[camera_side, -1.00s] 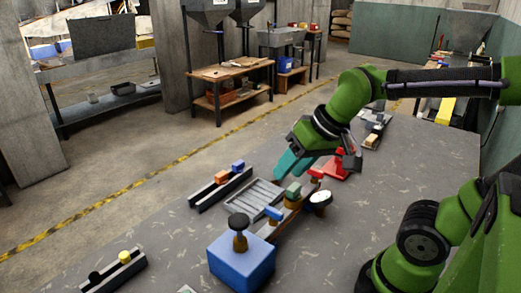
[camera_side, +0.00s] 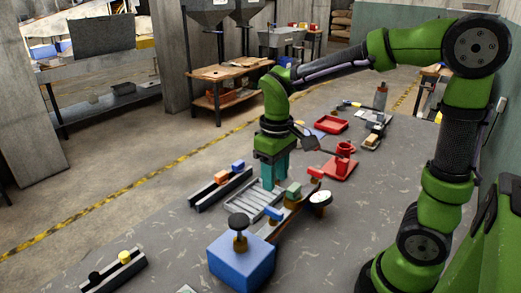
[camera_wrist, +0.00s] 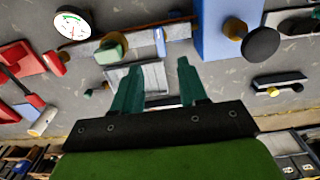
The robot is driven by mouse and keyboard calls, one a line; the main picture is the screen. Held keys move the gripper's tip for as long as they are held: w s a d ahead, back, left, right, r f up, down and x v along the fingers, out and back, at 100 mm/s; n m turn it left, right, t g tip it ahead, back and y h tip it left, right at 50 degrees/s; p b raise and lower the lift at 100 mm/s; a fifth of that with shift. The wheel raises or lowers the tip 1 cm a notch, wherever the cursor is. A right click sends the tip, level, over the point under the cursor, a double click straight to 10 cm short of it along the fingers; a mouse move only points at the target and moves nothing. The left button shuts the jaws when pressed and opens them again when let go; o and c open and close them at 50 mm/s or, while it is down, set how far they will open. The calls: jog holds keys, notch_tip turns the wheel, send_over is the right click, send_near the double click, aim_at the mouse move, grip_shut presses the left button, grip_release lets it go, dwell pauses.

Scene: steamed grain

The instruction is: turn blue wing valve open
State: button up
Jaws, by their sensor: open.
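The blue wing valve (camera_side: 273,213) is a small blue handle on the pipe assembly, close to the big blue box (camera_side: 240,262). In the wrist view the blue handle (camera_wrist: 160,41) lies beyond the gap between my fingers, roughly centred, its long side across the pipe. My gripper (camera_side: 274,183) has teal fingers, points down and is open and empty over the slatted grey tray. It is apart from the valve, farther back in the side view. In the wrist view my gripper (camera_wrist: 158,72) shows both fingers spread.
A green block-like handle (camera_side: 293,189) and a red handle (camera_side: 316,173) share the pipe with the blue one. A round white gauge (camera_side: 320,198) stands beside it. A dark knob (camera_side: 238,221) tops the blue box. The slatted tray (camera_side: 240,210) lies left of the pipe.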

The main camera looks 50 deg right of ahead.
aim_at(274, 210)
notch_tip(274, 210, down, 9)
jog(key=shift+f, duration=0.2)
jog(key=shift+c, duration=0.4)
grip_shut()
